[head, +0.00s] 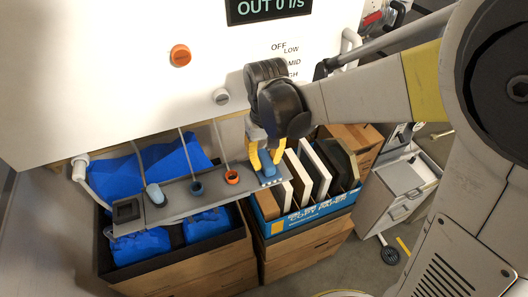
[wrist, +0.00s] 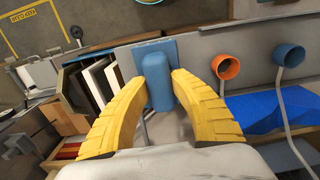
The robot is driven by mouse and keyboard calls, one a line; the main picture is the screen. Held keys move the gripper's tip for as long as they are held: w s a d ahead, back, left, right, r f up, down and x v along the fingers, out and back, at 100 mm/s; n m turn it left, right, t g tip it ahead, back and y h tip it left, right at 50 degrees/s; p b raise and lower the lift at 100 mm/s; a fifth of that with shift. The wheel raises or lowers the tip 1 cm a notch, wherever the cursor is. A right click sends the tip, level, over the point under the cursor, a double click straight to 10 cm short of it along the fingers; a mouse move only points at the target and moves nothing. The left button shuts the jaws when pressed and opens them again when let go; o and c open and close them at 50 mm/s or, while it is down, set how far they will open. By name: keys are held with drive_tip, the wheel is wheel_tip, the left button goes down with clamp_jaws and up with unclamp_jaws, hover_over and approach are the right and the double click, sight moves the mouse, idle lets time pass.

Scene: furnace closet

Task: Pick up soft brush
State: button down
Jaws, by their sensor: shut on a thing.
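The soft brush appears to be the blue rounded piece (wrist: 157,78) between my yellow fingers in the wrist view. It also shows in the head view (head: 268,171), low between the fingertips at the right end of the grey shelf. My gripper (head: 266,163) points down and is shut on it; the fingers close on either side of it in the wrist view (wrist: 160,92).
A box of upright panels (head: 300,222) stands just right and below. The white furnace panel (head: 130,70) rises behind.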

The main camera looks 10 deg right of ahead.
sight(267, 158)
drive_tip(key=r, duration=0.4)
drive_tip(key=shift+d+r+b, duration=0.2)
drive_tip(key=shift+d+b, duration=0.1)
drive_tip(key=s+d+r, duration=0.3)
drive_tip(key=d+r, duration=0.3)
drive_tip(key=d, duration=0.4)
drive_tip(key=shift+d+r+b, duration=0.3)
drive_tip(key=shift+d+b, duration=0.1)
drive_tip(key=shift+b, duration=0.05)
drive_tip(key=c, duration=2)
unclamp_jaws()
drive_tip(key=shift+c, duration=0.2)
clamp_jaws()
drive_tip(key=shift+c, duration=0.7)
unclamp_jaws()
clamp_jaws()
